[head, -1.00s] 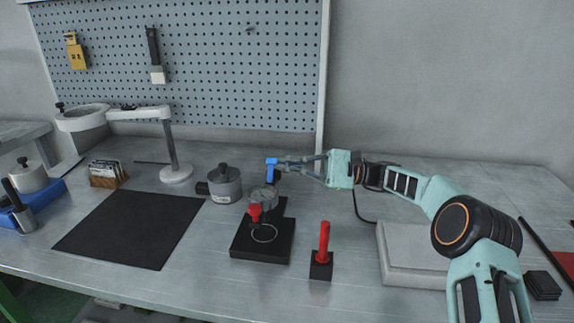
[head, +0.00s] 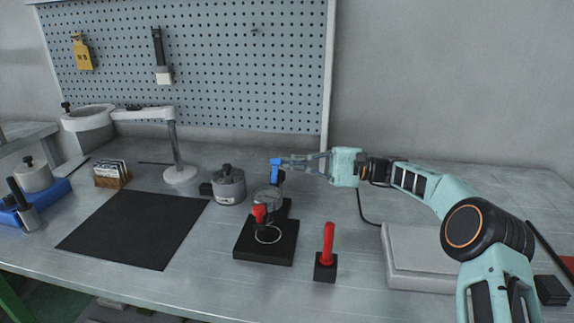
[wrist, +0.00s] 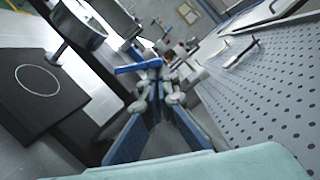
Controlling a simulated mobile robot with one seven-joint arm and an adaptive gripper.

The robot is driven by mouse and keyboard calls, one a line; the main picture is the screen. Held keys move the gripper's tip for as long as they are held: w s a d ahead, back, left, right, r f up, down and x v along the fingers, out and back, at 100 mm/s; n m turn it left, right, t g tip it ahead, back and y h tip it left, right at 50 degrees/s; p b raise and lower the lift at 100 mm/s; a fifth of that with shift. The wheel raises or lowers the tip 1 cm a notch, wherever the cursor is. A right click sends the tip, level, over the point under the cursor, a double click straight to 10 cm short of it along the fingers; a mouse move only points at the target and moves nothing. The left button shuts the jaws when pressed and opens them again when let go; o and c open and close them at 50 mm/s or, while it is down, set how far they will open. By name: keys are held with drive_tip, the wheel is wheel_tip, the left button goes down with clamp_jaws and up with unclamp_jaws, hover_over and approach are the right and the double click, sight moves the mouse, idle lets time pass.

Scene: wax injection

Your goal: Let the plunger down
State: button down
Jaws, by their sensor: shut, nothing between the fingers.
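The press stands on a black base (head: 265,250) with a pale ring marked on it. Its grey round body (head: 268,197) has a red knob (head: 259,212) at the front and a blue handle (head: 276,164) at the top; I cannot tell which part is the plunger. My gripper (head: 286,161) is shut and empty, reaching in from the right with its fingertips close beside the blue handle. In the wrist view, the blue handle (wrist: 138,67) lies across just beyond my fingertips (wrist: 160,85); whether they touch is unclear. The grey body (wrist: 78,27) is at the upper left.
A red rod in a black block (head: 326,262) stands right of the press. A lidded grey pot (head: 228,188) is close on its left, beside a black mat (head: 135,228). A pale slab (head: 410,268) lies under my arm. The pegboard (head: 230,70) is behind.

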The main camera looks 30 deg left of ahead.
drive_tip(key=s+d+r+n+h+b, duration=0.1)
drive_tip(key=s+r+n+h+b, duration=0.2)
drive_tip(key=n, duration=0.6)
drive_tip(key=w+d+y, duration=0.1)
drive_tip(key=w+d, duration=0.5)
drive_tip(key=d, duration=0.4)
drive_tip(key=shift+d+t+b, duration=0.15)
drive_tip(key=shift+t+b, duration=0.2)
drive_tip(key=shift+t, duration=0.05)
